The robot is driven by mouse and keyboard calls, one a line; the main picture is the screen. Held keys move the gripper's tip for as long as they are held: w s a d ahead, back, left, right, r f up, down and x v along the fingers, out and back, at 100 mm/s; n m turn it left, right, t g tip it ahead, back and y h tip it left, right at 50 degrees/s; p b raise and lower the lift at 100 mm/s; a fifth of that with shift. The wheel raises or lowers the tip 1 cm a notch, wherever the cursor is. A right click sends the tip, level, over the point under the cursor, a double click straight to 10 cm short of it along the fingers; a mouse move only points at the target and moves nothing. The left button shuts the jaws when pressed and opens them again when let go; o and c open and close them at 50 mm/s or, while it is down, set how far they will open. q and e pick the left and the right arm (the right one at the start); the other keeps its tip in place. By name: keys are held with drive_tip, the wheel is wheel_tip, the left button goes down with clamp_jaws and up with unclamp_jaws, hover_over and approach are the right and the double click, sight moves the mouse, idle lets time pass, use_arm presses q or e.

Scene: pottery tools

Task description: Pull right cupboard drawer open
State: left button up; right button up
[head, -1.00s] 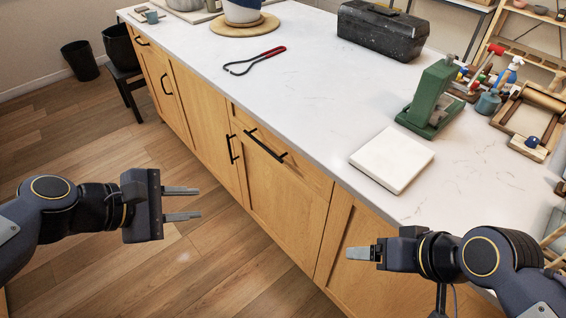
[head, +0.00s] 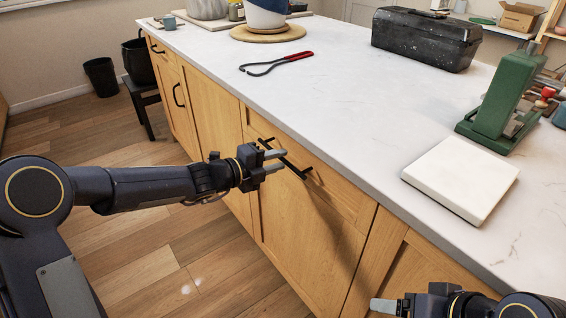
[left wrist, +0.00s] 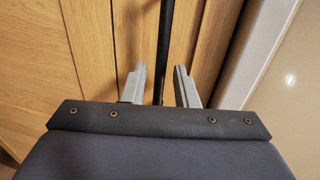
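The right cupboard drawer (head: 345,200) is a wooden front under the white countertop and looks shut. Its black bar handle (head: 297,171) slants across the front. My left gripper (head: 279,160) is at this handle, fingers pointing at the drawer. In the left wrist view the handle (left wrist: 165,40) runs between the two open fingers, with a gap on both sides. The fingers partly cover the handle in the head view. My right gripper (head: 384,305) is low at the bottom edge, in front of the cupboard; its finger opening cannot be made out.
On the countertop (head: 340,110) lie a white slab (head: 462,180), a red-handled tool (head: 275,64), a black toolbox (head: 425,40) and a green press (head: 503,95). A dark stool (head: 145,100) and bin (head: 101,77) stand at the far left. The wooden floor in front is clear.

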use_arm(q)
drive_tip(key=shift+x, duration=1.05)
drive_tip(key=shift+c, duration=0.4)
clamp_jaws()
